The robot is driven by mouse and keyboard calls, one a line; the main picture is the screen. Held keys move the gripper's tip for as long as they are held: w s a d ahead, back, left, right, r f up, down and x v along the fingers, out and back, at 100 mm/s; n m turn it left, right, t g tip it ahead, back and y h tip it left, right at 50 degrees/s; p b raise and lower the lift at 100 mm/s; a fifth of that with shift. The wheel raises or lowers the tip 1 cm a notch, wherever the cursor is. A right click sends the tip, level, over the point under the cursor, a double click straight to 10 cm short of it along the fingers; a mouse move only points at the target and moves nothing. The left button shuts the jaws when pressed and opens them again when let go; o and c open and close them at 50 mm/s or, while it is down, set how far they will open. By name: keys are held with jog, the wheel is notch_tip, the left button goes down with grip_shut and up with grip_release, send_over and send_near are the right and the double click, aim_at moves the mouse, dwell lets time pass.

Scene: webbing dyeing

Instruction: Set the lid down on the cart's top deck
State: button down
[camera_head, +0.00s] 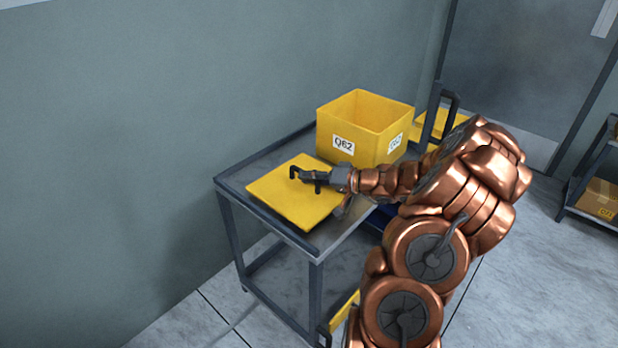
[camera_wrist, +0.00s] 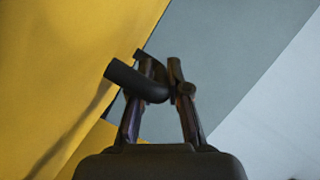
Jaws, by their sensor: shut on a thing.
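The lid (camera_head: 283,203) is a flat yellow square panel with a dark handle. In the head view it lies flat at or just above the near left part of the cart's top deck (camera_head: 328,238); I cannot tell whether it touches. Its near corner reaches close to the deck's front edge. My gripper (camera_head: 322,181) comes in from the right and is shut on the handle. In the wrist view the fingers (camera_wrist: 168,78) close around the dark handle (camera_wrist: 124,76), with the yellow lid (camera_wrist: 65,70) filling the left side. The fingers hide part of the handle.
An open yellow box (camera_head: 342,157) marked Q62 stands on the deck behind the lid. A dark upright cart handle (camera_head: 455,98) and another yellow item (camera_head: 428,124) are at the right. A wall runs along the left. A shelf with a carton (camera_head: 598,198) stands far right.

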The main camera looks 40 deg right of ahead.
jog(key=shift+f, duration=0.25)
jog(key=c, duration=1.1)
grip_release()
jog(key=shift+c, duration=0.2)
jog(key=shift+r, duration=0.15)
